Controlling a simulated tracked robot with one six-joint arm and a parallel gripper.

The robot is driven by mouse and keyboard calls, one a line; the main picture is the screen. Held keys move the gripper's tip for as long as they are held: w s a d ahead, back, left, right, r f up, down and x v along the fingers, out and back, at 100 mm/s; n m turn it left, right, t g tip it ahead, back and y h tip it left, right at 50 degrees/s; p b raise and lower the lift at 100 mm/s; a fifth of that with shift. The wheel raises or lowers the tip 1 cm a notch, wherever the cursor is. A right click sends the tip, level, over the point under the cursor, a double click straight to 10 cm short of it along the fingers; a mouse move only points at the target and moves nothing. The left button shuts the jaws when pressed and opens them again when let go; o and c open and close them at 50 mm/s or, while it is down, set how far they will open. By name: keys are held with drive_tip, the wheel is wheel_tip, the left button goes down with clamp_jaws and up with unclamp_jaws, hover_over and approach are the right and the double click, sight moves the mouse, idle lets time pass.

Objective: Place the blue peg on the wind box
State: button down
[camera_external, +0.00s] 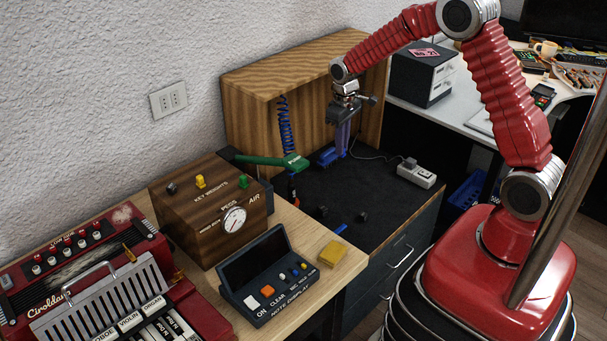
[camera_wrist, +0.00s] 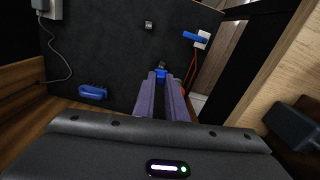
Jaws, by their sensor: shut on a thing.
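My gripper (camera_external: 340,154) hangs over the dark bench inside the wooden cabinet. In the wrist view, its two long fingers (camera_wrist: 161,82) are shut on the small blue peg (camera_wrist: 161,75), which shows between the tips with a dark part beyond it. In the external view the peg cannot be told apart from the fingertips. The wind box (camera_external: 207,221) is a brown wooden box with a round gauge, left of my gripper and apart from it. Black, yellow and green pegs stand on its top.
A note display (camera_external: 268,275), a yellow block (camera_external: 332,252) and a red accordion (camera_external: 80,250) are in front.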

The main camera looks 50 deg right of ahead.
drive_tip(key=a+r+n, duration=0.6)
drive_tip(key=a, duration=0.5)
drive_tip(key=w+a+r+n, duration=0.1)
drive_tip(key=a+r+n, duration=0.4)
drive_tip(key=a, duration=0.5)
drive_tip(key=w+a+r+n, duration=0.1)
drive_tip(key=a+r+n, duration=0.5)
drive_tip(key=a, duration=0.5)
drive_tip(key=shift+w+a+r+n, duration=0.2)
drive_tip(key=shift+a+r+n, duration=0.15)
drive_tip(key=shift+n, duration=0.15)
drive_tip(key=s+a+r+n, duration=0.2)
drive_tip(key=a+n, duration=0.1)
drive_tip(key=a, duration=0.2)
drive_tip(key=s+a+r+n, duration=0.1)
drive_tip(key=s+a+n, duration=0.1)
drive_tip(key=a+n, duration=0.2)
drive_tip(key=shift+a+r, duration=0.35)
drive_tip(key=shift+a, duration=0.6)
drive_tip(key=shift+f, duration=0.1)
hover_over(230, 197)
drive_tip(key=shift+f, duration=3.05)
drive_tip(key=shift+f, duration=1.9)
